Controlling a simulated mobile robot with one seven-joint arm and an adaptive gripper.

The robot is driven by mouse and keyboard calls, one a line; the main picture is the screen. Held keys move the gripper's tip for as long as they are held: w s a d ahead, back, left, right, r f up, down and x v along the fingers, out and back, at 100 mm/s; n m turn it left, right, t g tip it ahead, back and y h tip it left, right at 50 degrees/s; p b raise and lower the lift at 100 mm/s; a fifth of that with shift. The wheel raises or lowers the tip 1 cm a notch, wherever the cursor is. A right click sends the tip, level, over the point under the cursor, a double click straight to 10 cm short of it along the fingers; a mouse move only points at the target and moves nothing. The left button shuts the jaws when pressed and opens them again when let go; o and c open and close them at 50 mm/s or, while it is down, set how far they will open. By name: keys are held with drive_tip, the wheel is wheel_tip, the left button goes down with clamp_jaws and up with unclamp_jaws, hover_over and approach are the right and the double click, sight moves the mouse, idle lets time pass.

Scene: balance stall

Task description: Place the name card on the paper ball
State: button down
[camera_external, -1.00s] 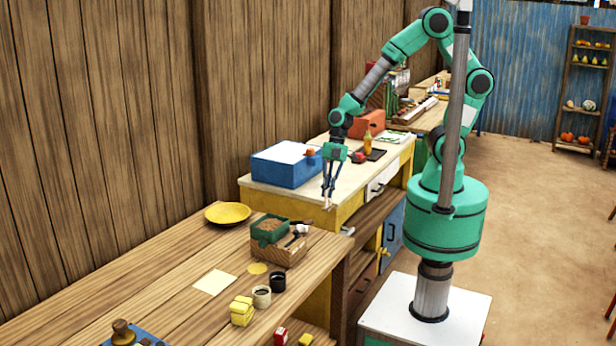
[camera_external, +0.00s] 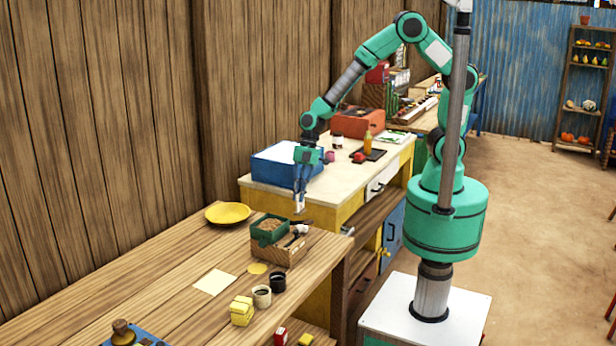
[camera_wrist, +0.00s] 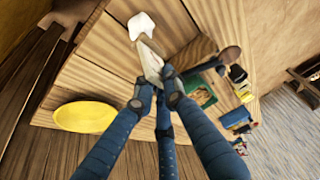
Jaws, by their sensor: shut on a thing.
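The paper ball (camera_wrist: 141,25) is a small crumpled white lump near the wooden table's edge, at the top of the wrist view. A small white lump in the external view (camera_external: 347,230), by the table's right corner, looks like it. My gripper (camera_wrist: 163,82) is shut on the name card (camera_wrist: 151,60), a pale narrow piece jutting from the fingertips towards the ball in the wrist view. In the external view, my gripper (camera_external: 300,203) hangs above the table's far end with the card at its tips. Card and ball look close in the wrist view; I cannot tell the height between them.
A yellow plate (camera_external: 228,213) lies near the wall. A blue box (camera_external: 275,168) stands on the counter behind. The table around the ball looks clear.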

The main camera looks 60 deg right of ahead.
sight(297, 212)
drive_tip(key=shift+f+b, duration=0.3)
drive_tip(key=shift+f, duration=1.45)
drive_tip(key=shift+f, duration=0.15)
drive_tip(key=c, duration=1.8)
unclamp_jaws()
drive_tip(key=shift+r, duration=0.4)
drive_tip(key=p+v, duration=0.1)
drive_tip(key=v, duration=1)
drive_tip(key=shift+d+r+p, duration=0.2)
drive_tip(key=shift+d+p, duration=0.1)
drive_tip(key=shift+p, duration=0.05)
